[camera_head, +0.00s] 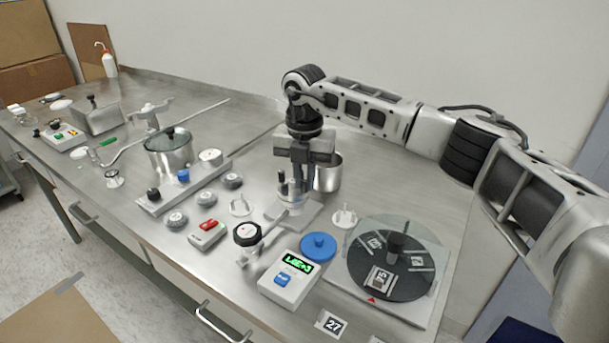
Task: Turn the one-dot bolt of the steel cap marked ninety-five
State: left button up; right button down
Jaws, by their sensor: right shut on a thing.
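My right gripper (290,182) reaches in from the right and points straight down over the middle of the bench. It is shut on the top of a small steel fitting (291,197). The fitting stands on a grey base plate (305,214), with a pale arm reaching toward the front left. The fingers and small size hide the held part, so I cannot tell whether it is the one-dot bolt. I cannot read a ninety-five mark or bolt dots here. My left gripper is not in view.
A black turntable (412,278) under a clear disc is at the right. A steel cup (328,175) is close behind the gripper. A glass-lidded pot (170,155) stands left.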

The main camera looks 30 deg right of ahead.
dwell(0.3)
jog(key=c, duration=1.4)
grip_release()
jog(key=shift+r, duration=0.1)
jog(key=shift+c, duration=0.2)
jog(key=shift+a, duration=0.1)
jog(key=r+p, duration=0.1)
jog(key=r, duration=0.1)
jog(key=r+p, duration=0.2)
jog(key=r, duration=0.1)
jog(key=r+p, duration=0.1)
jog(key=r, duration=0.1)
jog(key=shift+d+r+p, duration=0.2)
jog(key=shift+d+p, duration=0.05)
jog(key=shift+p, duration=0.05)
jog(key=shift+s+r, duration=0.1)
jog(key=shift+r, duration=0.15)
